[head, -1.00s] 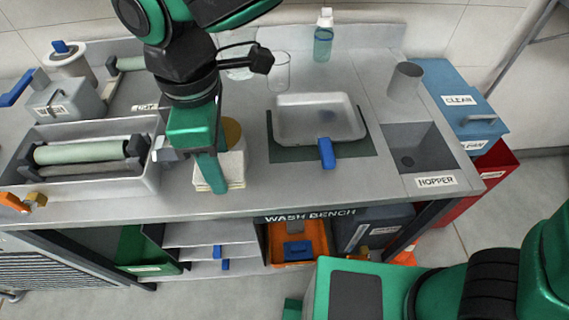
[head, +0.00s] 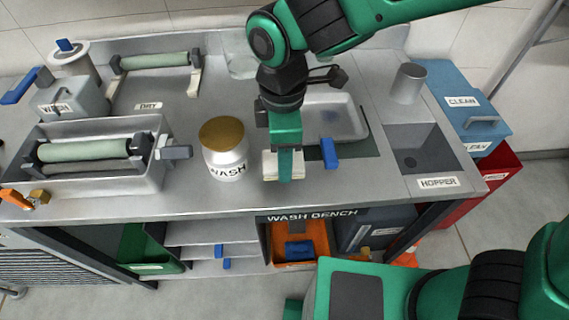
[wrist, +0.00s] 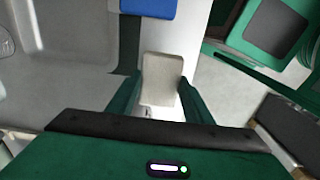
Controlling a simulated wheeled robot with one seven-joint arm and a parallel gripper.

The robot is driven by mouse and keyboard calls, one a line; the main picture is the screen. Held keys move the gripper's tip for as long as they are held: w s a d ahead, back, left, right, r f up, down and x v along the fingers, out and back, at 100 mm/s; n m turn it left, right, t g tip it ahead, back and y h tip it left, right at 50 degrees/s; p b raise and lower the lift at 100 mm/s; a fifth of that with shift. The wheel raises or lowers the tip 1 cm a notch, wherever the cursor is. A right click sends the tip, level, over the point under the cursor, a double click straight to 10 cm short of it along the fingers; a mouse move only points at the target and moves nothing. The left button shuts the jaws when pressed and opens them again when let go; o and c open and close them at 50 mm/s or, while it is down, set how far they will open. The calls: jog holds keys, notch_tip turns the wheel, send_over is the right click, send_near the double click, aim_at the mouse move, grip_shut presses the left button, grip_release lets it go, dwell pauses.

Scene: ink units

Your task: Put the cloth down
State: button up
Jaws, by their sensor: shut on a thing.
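The cloth (head: 270,167) is a small cream folded pad. My gripper (head: 285,174) is shut on it, with one green finger across its near face. In the wrist view the cloth (wrist: 161,80) sits between the two finger tips. It is near the front of the wash bench, between the WASH jar (head: 225,156) and the blue tray handle. I cannot tell whether its underside touches the bench top or hangs just above it.
The hopper (head: 410,160) is farther right. The roller tray (head: 90,192) is left. Bare bench (head: 195,190) lies front left of the jar.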

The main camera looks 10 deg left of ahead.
jog(key=shift+f, duration=2.05)
jog(key=shift+f, duration=0.1)
jog(key=o, duration=1.1)
notch_tip(320, 180, up, 12)
jog(key=shift+w+r, duration=0.1)
jog(key=shift+r, duration=0.05)
jog(key=shift+d, duration=0.15)
